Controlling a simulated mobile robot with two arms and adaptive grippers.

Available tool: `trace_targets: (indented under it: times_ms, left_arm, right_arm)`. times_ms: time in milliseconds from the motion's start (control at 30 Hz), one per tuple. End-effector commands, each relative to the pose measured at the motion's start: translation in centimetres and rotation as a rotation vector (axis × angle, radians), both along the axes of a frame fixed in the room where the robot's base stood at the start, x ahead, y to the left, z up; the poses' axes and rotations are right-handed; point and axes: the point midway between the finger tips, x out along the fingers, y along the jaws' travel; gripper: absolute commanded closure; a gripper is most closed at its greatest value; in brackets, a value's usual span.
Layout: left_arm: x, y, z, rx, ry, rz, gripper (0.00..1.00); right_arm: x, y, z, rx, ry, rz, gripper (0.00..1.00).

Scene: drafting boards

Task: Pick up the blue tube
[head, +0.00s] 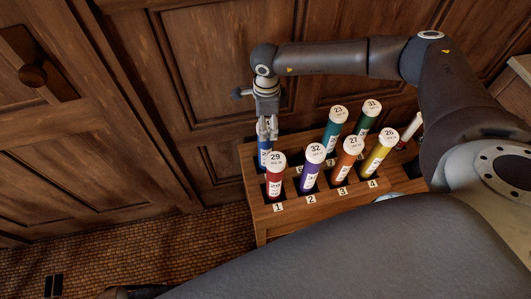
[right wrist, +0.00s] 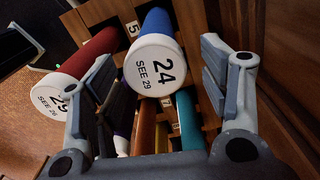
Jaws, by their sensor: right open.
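The blue tube (head: 264,158) stands in the back row of the wooden rack (head: 262,222), at its left end. My left gripper is not in view.
The red tube (head: 274,180) stands in front of the blue one, close to a finger in the right wrist view (right wrist: 92,52). Purple (head: 311,172), orange (head: 346,162), yellow (head: 377,157), teal (head: 332,135) and green (head: 364,122) tubes fill other slots. Wooden panelling (head: 200,80) rises behind.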

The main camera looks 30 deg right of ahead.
Motion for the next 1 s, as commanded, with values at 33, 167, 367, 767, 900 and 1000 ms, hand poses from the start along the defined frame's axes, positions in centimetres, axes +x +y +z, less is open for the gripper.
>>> trace_targets:
  times_ms: [33,167,367,767,900,1000]
  left_arm:
    - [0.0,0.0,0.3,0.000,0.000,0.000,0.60]
    - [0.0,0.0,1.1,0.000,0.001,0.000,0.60]
    - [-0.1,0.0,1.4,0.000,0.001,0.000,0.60]
    - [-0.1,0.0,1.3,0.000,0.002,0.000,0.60]
    - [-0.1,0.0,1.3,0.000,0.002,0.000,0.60]
    - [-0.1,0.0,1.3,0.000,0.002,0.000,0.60]
  right_arm:
    - [-0.1,0.1,-0.4,0.000,0.002,0.001,0.31]
    - [-0.2,0.3,-2.2,-0.002,0.004,0.002,0.31]
    - [-0.2,0.4,-4.8,0.001,0.002,0.001,0.31]
    - [-0.2,0.4,-5.2,0.001,0.001,0.000,0.47]
    - [-0.2,0.4,-5.1,0.001,0.001,0.000,0.65]
    - [-0.2,0.4,-5.1,0.001,0.001,0.000,0.78]
